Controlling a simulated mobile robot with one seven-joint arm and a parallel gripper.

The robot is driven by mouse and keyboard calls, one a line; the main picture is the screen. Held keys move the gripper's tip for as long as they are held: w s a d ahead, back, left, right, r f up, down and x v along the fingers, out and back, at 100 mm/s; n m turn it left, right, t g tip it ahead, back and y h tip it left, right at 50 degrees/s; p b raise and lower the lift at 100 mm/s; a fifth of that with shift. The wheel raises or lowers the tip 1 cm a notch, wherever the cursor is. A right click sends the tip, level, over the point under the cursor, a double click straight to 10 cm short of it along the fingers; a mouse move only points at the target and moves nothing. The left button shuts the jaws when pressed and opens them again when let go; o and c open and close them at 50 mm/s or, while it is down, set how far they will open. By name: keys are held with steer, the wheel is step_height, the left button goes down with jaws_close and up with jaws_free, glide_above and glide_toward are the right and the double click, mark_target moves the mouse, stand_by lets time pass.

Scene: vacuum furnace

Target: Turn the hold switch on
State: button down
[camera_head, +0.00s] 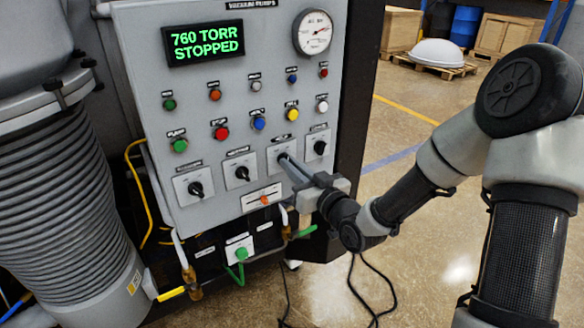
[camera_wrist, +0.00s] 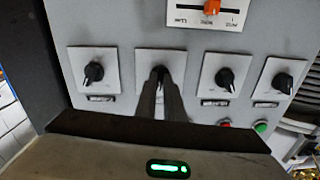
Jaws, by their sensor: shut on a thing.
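A row of several black rotary switches on white square plates runs along the lower part of the grey control panel (camera_head: 225,130). Their labels are too small to read, so I cannot tell which is the hold switch. My gripper (camera_head: 288,164) is at the third switch from the left (camera_head: 272,160) in the head view. In the wrist view, which shows the panel upside down, my gripper (camera_wrist: 160,84) is shut on that switch's black knob (camera_wrist: 159,72). The fingers hide most of the knob. The neighbouring switches (camera_head: 242,173) and (camera_head: 319,147) are untouched.
A green display (camera_head: 203,43) reads "760 TORR STOPPED". A round gauge (camera_head: 313,32) and rows of coloured buttons sit above the switches. An orange slider (camera_head: 264,199) is just below them. A ribbed grey cylinder (camera_head: 60,200) stands left.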

steer(key=m, duration=0.4)
steer(key=shift+m+p, duration=0.3)
stand_by(0.3)
steer(key=shift+f, duration=0.1)
steer(key=c, duration=1.9)
jaws_free()
steer(key=shift+o, duration=0.2)
steer(key=p+v, duration=1)
steer(key=v, duration=0.7)
steer(key=shift+s+d+p, duration=0.2)
steer(key=shift+p, duration=0.2)
